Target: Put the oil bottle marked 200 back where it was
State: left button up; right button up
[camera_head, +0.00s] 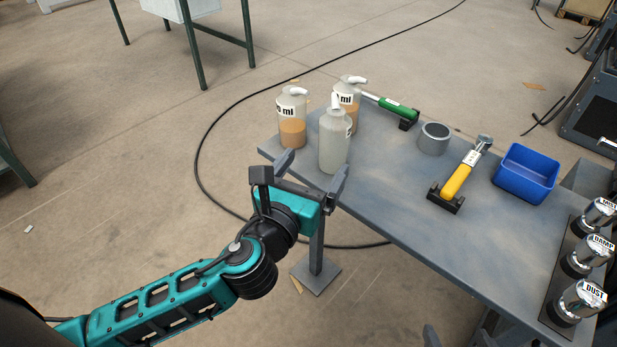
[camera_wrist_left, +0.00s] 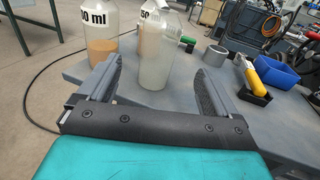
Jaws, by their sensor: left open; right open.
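Three pump bottles stand together at the table's left end. The left bottle (camera_head: 292,132) holds orange liquid; its label reads "00 ml" in the left wrist view (camera_wrist_left: 101,48), the first digit out of sight. The back bottle (camera_head: 353,113) also holds orange liquid and is partly hidden. The front bottle (camera_head: 334,150) looks pale grey, its label turned aside. I cannot tell which is marked 200. My left gripper (camera_head: 311,168) is open and empty, just short of the front bottle, which appears between its fingers in the wrist view (camera_wrist_left: 155,82). My right gripper's open fingertips (camera_head: 457,338) show at the bottom edge.
The grey table (camera_head: 400,190) has clear room in its middle. A green-handled tool (camera_head: 398,108), a grey ring (camera_head: 433,138), a yellow-handled tool (camera_head: 457,182) in a black holder and a blue bin (camera_head: 526,174) stand on it. Labelled metal canisters (camera_head: 578,301) stand at right.

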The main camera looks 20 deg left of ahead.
pick_arm(q)
jog(key=s+f+n+g, duration=0.2)
jog(key=f+n, duration=0.4)
jog(key=n, duration=0.5)
jog(key=s+f+n+g+h, duration=0.1)
jog(key=s+f+n, duration=0.4)
jog(key=n, duration=0.6)
jog(key=s+d+f+n+g+h, duration=0.1)
jog(key=s+f+n+g, duration=0.3)
jog(key=f+n, duration=0.3)
jog(key=shift+n, duration=2.3)
jog(key=shift+s, duration=0.15)
